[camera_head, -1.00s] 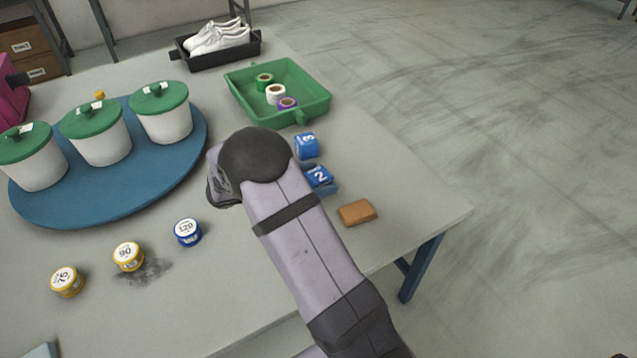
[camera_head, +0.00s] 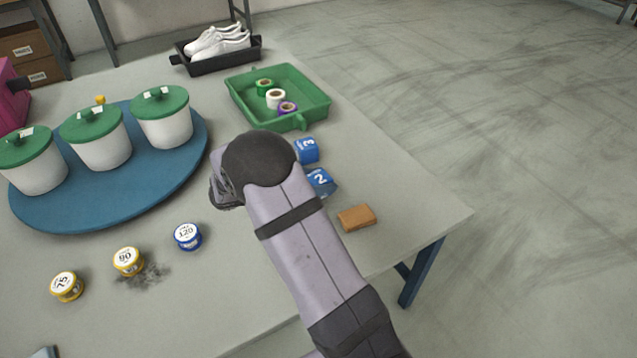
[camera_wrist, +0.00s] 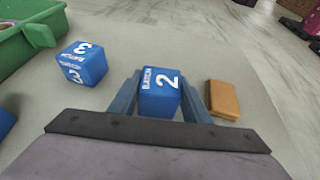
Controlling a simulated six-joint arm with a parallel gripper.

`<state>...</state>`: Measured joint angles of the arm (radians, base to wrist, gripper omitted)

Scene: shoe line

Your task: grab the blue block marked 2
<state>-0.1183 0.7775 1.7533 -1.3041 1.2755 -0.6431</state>
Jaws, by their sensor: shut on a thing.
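The blue block marked 2 (camera_wrist: 160,92) sits between the two fingers of my gripper (camera_wrist: 160,95) in the wrist view. The fingers are shut on its left and right sides. In the head view the block (camera_head: 321,182) shows beside my arm, partly hidden by it, and the fingers are hidden there. The blue block marked 3 (camera_wrist: 82,63) stands to the left in the wrist view, apart from the gripper. It also shows in the head view (camera_head: 307,150), just behind the block marked 2.
A brown block (camera_head: 356,218) lies right of the held block, near the table edge. A green tray (camera_head: 319,110) with tape rolls stands behind. Several tins, including a blue one (camera_head: 188,237), and a blue round board (camera_head: 60,217) with lidded pots are left.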

